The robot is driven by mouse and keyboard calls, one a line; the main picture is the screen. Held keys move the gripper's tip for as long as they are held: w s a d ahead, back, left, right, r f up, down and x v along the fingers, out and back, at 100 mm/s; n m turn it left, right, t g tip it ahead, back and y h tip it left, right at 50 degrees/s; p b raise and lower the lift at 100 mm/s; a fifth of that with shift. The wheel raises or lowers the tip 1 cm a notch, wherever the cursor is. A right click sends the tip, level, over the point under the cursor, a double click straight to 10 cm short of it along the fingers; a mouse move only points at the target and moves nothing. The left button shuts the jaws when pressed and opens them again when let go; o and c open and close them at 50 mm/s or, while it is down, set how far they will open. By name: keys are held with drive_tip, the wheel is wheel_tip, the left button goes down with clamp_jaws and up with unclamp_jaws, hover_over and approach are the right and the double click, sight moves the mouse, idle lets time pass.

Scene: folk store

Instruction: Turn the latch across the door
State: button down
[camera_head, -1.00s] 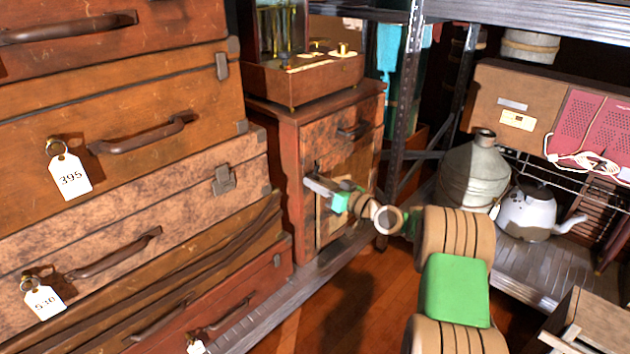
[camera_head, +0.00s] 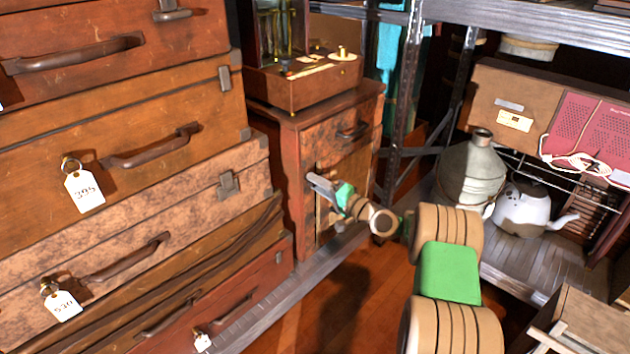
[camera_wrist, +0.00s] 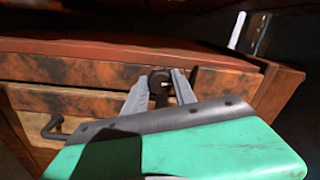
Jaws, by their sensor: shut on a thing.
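The small reddish-brown wooden cabinet (camera_head: 291,165) stands between the stacked suitcases and the metal rack. Its front has a drawer with a dark handle (camera_head: 352,131) above a lower door (camera_head: 354,172). My gripper (camera_head: 314,180) is at the left part of the door, below the drawer. In the wrist view, a dark latch (camera_wrist: 158,82) with a round head sits between the two grey fingers of my gripper (camera_wrist: 159,92), which is shut on it. The latch is hidden by the gripper in the head view, so its angle across the door is hard to tell.
Stacked suitcases (camera_head: 120,155) with paper tags rise close to the left. A wooden instrument box (camera_head: 305,82) sits on the cabinet. The rack post (camera_head: 402,110) is just right of it. A grey jug (camera_head: 470,175) and white kettle (camera_head: 525,208) stand at right.

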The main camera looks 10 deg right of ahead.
drive_tip(key=shift+s+a+f+m+p, duration=0.15)
drive_tip(key=shift+m+p, duration=0.3)
drive_tip(key=shift+m, duration=0.65)
drive_tip(key=c, duration=1.3)
unclamp_jaws()
drive_tip(key=shift+a, duration=0.1)
drive_tip(key=p+v, duration=0.1)
drive_tip(key=v, duration=0.7)
drive_tip(key=shift+p, duration=0.3)
